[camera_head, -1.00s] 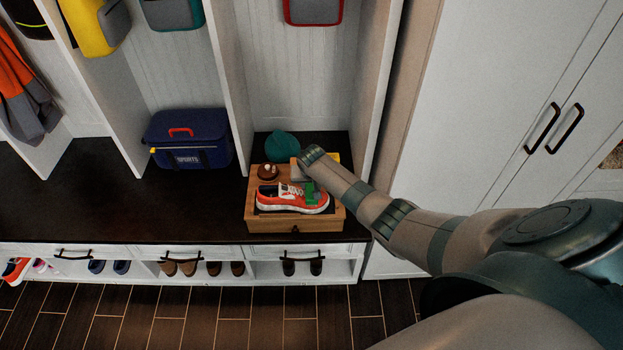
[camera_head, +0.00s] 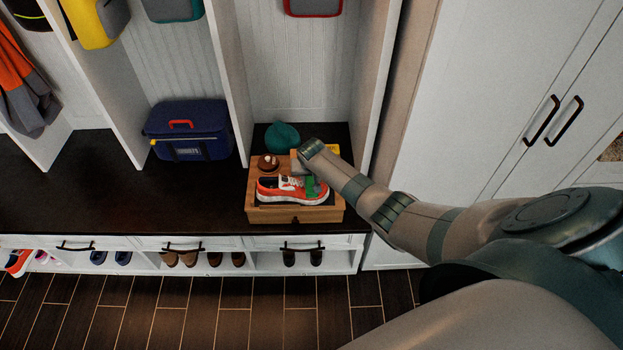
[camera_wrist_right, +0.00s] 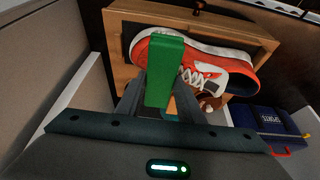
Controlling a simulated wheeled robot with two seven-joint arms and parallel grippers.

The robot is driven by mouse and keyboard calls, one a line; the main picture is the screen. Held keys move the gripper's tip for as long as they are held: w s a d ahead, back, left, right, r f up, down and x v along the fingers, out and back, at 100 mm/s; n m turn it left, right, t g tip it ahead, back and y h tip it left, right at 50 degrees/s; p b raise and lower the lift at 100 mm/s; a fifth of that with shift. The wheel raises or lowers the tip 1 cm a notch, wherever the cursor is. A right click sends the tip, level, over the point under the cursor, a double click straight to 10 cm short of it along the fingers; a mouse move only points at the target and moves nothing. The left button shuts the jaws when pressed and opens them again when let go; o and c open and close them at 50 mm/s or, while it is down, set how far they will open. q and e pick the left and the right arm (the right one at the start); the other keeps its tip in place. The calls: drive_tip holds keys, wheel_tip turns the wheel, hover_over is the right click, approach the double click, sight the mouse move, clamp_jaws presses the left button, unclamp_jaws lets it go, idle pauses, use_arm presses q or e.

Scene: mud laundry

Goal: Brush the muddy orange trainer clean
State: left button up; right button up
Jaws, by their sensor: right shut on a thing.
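My right gripper (camera_wrist_right: 160,98) is shut on a green brush (camera_wrist_right: 166,65), held over the trainer. In the head view the green brush (camera_head: 311,186) overlaps the trainer's right end; whether it touches is unclear, and its bristles are hidden. My left gripper is not in view.
A teal bundle (camera_head: 282,137) lies at the back. A blue bag (camera_head: 188,133) stands left; the dark bench (camera_head: 110,190) is otherwise clear. A cubby wall (camera_head: 378,85) rises right.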

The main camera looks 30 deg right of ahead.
drive_tip(key=shift+w+d+b, duration=0.45)
drive_tip(key=shift+w+b, duration=0.15)
drive_tip(key=shift+w, duration=0.1)
drive_tip(key=shift+w+d+b, duration=0.4)
drive_tip(key=shift+w+b, duration=0.2)
drive_tip(key=shift+w, duration=0.05)
drive_tip(key=shift+s+a+r+p, duration=0.1)
drive_tip(key=shift+s+a+p, duration=0.35)
drive_tip(key=shift+p, duration=0.4)
drive_tip(key=shift+s+a+p, duration=0.4)
drive_tip(key=shift+s+p, duration=0.4)
drive_tip(key=shift+p, duration=0.2)
drive_tip(key=shift+s+a, duration=0.15)
drive_tip(key=shift+s, duration=0.15)
drive_tip(key=shift+w, duration=0.1)
drive_tip(key=shift+w+d+b, duration=0.4)
drive_tip(key=shift+w+b, duration=0.15)
drive_tip(key=shift+w, duration=0.05)
drive_tip(key=shift+w+d+b, duration=0.4)
drive_tip(key=shift+w+b, duration=0.15)
drive_tip(key=shift+w, duration=0.05)
drive_tip(key=shift+w+d, duration=0.2)
drive_tip(key=shift+w, duration=0.1)
